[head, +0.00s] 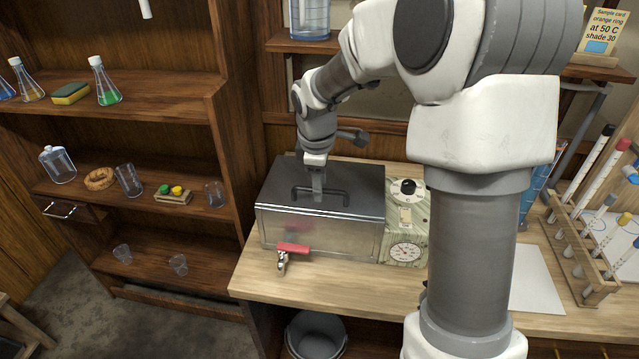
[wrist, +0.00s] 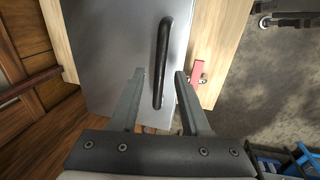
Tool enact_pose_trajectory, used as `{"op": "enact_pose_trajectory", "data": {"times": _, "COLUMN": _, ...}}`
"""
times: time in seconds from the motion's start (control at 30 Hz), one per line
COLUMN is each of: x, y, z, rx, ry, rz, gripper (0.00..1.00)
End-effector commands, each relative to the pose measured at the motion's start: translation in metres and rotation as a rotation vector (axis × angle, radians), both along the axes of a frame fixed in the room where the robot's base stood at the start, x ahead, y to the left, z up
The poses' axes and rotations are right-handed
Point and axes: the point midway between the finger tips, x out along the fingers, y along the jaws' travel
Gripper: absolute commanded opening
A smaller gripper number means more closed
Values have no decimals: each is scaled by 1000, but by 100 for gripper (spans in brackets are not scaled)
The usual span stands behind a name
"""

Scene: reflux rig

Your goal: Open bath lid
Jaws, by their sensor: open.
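The bath is a metal box on the wooden bench, with its flat grey lid (head: 345,177) shut on top. A dark bar handle (head: 335,193) runs along the lid; it also shows in the wrist view (wrist: 161,62). My gripper (head: 318,196) is over the lid at the handle, pointing down. In the wrist view my gripper (wrist: 160,72) is open, with one finger on each side of the handle's near end. I cannot tell whether a finger touches the handle or the lid. A tap with a red lever (head: 293,248) is on the bath's front.
A control panel with a black knob (head: 408,187) and a dial (head: 405,252) sits right of the bath. A test tube rack (head: 582,250) stands at the far right. Shelves with flasks (head: 107,88) are at the left. A bucket (head: 316,336) is below the bench.

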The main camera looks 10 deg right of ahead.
Motion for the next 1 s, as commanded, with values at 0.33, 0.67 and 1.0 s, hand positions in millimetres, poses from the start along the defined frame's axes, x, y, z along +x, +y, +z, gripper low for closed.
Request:
{"op": "enact_pose_trajectory", "data": {"times": 0.33, "x": 1, "y": 0, "z": -2, "rx": 0, "ry": 0, "rz": 0, "gripper": 40}}
{"op": "enact_pose_trajectory", "data": {"times": 0.67, "x": 1, "y": 0, "z": -2, "rx": 0, "ry": -1, "rz": 0, "gripper": 0}}
{"op": "enact_pose_trajectory", "data": {"times": 1.0, "x": 0, "y": 0, "z": -2, "rx": 1, "ry": -1, "rz": 0, "gripper": 0}}
